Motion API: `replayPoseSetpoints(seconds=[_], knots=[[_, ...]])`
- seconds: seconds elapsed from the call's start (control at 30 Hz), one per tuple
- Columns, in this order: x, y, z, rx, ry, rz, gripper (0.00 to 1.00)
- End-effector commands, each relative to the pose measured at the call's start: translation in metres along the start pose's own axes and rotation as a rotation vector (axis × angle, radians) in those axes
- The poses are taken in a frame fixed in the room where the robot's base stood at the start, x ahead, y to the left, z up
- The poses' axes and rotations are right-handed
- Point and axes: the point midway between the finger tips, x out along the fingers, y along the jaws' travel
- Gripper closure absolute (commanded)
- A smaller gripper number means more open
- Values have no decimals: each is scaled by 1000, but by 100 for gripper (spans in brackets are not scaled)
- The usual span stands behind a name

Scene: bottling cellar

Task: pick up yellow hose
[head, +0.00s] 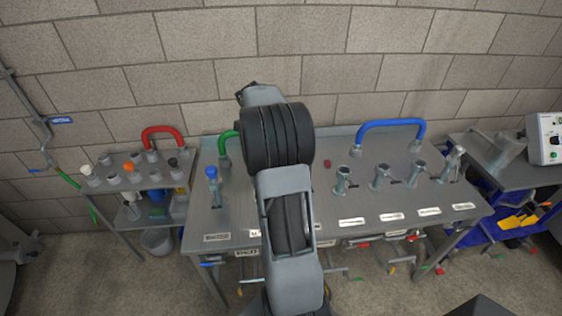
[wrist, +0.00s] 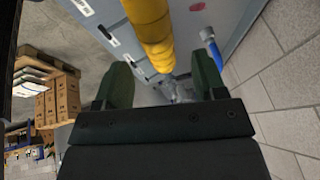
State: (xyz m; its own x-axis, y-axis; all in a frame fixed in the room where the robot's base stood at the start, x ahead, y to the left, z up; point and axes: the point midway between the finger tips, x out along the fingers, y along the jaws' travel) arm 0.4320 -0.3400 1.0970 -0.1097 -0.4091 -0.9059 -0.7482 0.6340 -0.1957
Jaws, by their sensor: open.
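The yellow hose (wrist: 150,28) shows in the wrist view as a thick, ridged tube. It comes down from the top edge and its lower part lies between the tips of my gripper (wrist: 163,68). The two dark green fingers are open, with a gap visible on each side of the hose. I cannot tell how deep the hose sits between them. In the head view my arm covers the middle of the steel table (head: 330,236), and neither the yellow hose nor my fingers can be made out there.
A blue hose (head: 390,126) arches at the table's back right. A green hose (head: 225,147) is partly hidden behind my arm. A red hose (head: 162,132) stands on the left shelf. Several metal valves (head: 381,177) stand on the right. A blue-topped valve (head: 212,178) stands at left.

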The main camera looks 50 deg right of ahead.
Motion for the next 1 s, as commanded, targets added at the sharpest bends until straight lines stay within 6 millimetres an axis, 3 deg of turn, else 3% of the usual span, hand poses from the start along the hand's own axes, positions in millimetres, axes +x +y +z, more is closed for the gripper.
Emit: replayPoseSetpoints(seconds=[0.4, 0.7, 1.0], knots=[[46, 1, -1, -1, -1, 2, 36], [51, 1, 0, -1, -1, 1, 36], [51, 1, 0, -1, -1, 0, 63]])
